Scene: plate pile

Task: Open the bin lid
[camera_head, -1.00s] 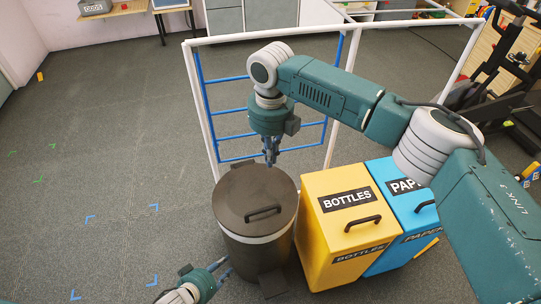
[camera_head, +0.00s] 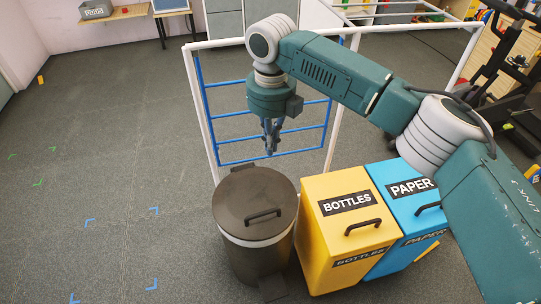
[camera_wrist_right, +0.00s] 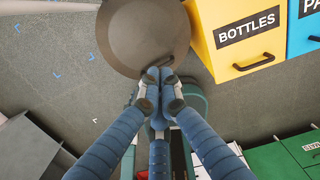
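The round dark bin (camera_head: 255,255) stands on the floor at the lower middle of the head view. Its brown-grey lid (camera_head: 240,195) is shut, with a black bar handle (camera_head: 263,215) on the near side. The lid also shows at the top of the wrist view (camera_wrist_right: 148,35). My right gripper (camera_head: 271,151) hangs pointing down, above and behind the lid's far edge, apart from it. Its fingertips (camera_wrist_right: 160,75) are together in the wrist view, with nothing between them. My left gripper is out of view.
A yellow bottles bin (camera_head: 333,232) and a blue paper bin (camera_head: 402,208), both with closed lids, stand right of the round bin. A white and blue rail frame (camera_head: 200,110) stands behind. The floor at left is clear.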

